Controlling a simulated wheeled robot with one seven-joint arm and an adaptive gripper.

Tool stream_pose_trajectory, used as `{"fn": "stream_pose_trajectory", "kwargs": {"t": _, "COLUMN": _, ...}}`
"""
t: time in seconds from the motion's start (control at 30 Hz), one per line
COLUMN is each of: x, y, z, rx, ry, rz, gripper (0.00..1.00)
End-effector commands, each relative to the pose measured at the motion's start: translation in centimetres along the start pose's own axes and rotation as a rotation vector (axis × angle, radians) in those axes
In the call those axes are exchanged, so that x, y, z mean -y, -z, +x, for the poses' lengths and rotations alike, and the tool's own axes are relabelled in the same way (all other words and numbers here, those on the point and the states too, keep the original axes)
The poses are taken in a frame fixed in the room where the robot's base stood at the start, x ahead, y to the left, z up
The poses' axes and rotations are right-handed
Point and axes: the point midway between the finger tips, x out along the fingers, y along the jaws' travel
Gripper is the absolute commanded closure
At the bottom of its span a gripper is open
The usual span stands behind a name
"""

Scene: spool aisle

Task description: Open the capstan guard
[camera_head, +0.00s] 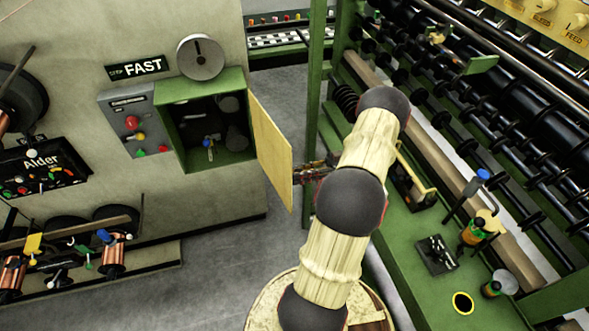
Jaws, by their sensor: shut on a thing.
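The capstan guard (271,147) is a pale tan door panel on the right side of a green box (203,87) fixed to the grey machine wall. It stands swung well out from the box, so the dark inside shows, with round capstan parts (236,138) and a small blue-tipped lever (207,142). My gripper (299,174) is at the guard's free outer edge, shut on it. My arm comes up from the bottom of the view and hides part of the gripper. The exact finger contact is small and partly hidden.
A grey control box (130,125) with a red button sits left of the green box. Copper spools (112,255) stand low at left. A green bench (410,240) with an oil bottle (473,232) and rollers lies close to the arm's right. Grey floor (230,245) is clear between.

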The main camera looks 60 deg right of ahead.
Motion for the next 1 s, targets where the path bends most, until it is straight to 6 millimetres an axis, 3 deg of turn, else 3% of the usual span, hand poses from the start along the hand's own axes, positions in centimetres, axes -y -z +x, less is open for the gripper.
{"fn": "stream_pose_trajectory", "kwargs": {"t": 0.43, "x": 0.07, "y": 0.08, "z": -0.09, "rx": 0.001, "ry": -0.001, "rz": -0.002, "gripper": 1.0}}
{"fn": "stream_pose_trajectory", "kwargs": {"t": 0.47, "x": 0.07, "y": 0.09, "z": -0.09, "rx": 0.001, "ry": -0.001, "rz": -0.002, "gripper": 0.75}}
{"fn": "stream_pose_trajectory", "kwargs": {"t": 0.77, "x": 0.08, "y": 0.02, "z": -0.07, "rx": 0.001, "ry": 0.0, "rz": -0.001, "gripper": 0.58}}
{"fn": "stream_pose_trajectory", "kwargs": {"t": 1.0, "x": 0.09, "y": 0.0, "z": -0.07, "rx": 0.001, "ry": -0.001, "rz": -0.001, "gripper": 0.57}}
